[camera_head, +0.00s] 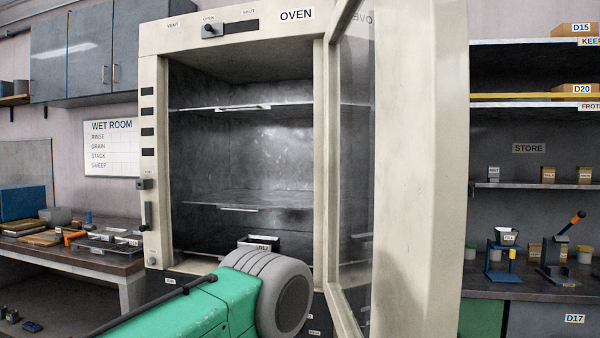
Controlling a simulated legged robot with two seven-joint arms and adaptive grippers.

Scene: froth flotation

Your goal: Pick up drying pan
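An oven (149,75) stands open in the middle, its glazed door (415,170) swung out to the right. On the oven's floor, low in the opening, sits a small dark pan-like container (272,242) with a white label. It may be the drying pan; the label is too small to read surely, and my arm hides its lower part. My green left arm with a grey rounded joint comes in from the lower left in front of the oven. Neither gripper shows, so no contact with the pan can be seen.
Two wire shelves (250,194) inside the oven look bare. A cluttered bench (70,256) with trays stands at left. Store shelves (530,186) with boxes and a counter (530,288) stand at right. The open door blocks the space between the oven and the store.

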